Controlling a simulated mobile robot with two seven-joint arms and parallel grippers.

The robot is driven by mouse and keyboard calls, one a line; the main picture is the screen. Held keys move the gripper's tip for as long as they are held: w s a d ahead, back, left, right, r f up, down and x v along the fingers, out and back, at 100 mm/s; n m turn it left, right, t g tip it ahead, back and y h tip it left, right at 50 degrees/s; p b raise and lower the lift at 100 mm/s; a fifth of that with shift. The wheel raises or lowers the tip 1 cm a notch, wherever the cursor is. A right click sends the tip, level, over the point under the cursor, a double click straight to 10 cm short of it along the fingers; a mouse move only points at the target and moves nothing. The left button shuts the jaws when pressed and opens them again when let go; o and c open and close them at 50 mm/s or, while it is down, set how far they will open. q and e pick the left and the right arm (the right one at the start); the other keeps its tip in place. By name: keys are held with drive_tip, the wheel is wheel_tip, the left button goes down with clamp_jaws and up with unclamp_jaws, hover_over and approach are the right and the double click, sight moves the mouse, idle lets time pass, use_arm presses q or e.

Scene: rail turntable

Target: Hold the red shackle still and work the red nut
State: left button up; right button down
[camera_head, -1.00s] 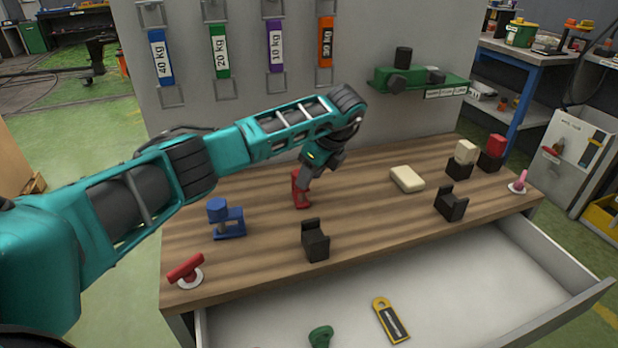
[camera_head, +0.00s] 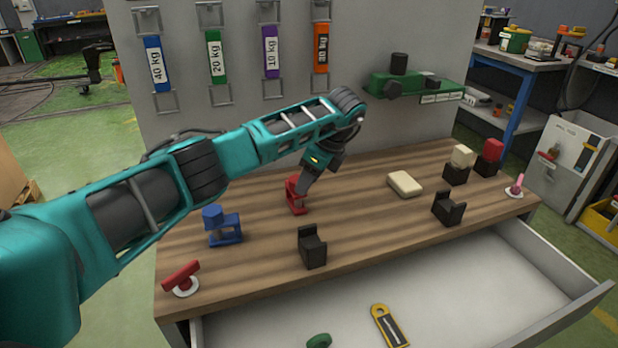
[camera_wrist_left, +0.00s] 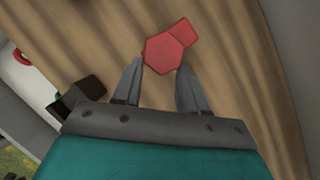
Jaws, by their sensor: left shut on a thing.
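The red shackle (camera_head: 294,203) stands on the wooden bench top, left of the middle. Its red hexagonal nut (camera_wrist_left: 164,53) shows in the wrist view between the fingertips of my left gripper (camera_wrist_left: 160,69). My left gripper is shut on the red nut. In the head view the left gripper (camera_head: 303,189) comes down at a tilt from the upper right and covers part of the shackle. A red piece of the shackle (camera_wrist_left: 184,32) shows beyond the nut in the wrist view. My right gripper is not in view.
A blue shackle (camera_head: 225,233) stands left of the red one. A black bracket (camera_head: 312,250) stands in front, and another (camera_head: 447,208) to the right. A cream block (camera_head: 404,184) lies right of the gripper. The drawer (camera_head: 500,275) is open in front.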

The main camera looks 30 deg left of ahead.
use_arm(q)
drive_tip(key=n+b, duration=0.2)
drive_tip(key=w+n+g+b, duration=0.1)
drive_tip(key=n+b, duration=0.1)
drive_tip(key=n+g+b, duration=0.1)
drive_tip(key=n+b, duration=0.1)
drive_tip(key=shift+w+a+h, duration=0.2)
drive_tip(key=shift+a+h, duration=0.05)
drive_tip(key=shift+h, duration=0.15)
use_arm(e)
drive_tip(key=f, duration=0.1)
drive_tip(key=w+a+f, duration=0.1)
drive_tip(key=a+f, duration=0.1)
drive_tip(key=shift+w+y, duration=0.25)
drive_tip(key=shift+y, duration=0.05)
use_arm(q)
drive_tip(key=o, duration=1.3)
drive_tip(key=shift+c, duration=0.2)
drive_tip(key=shift+o, duration=0.4)
drive_tip(key=shift+r, duration=0.1)
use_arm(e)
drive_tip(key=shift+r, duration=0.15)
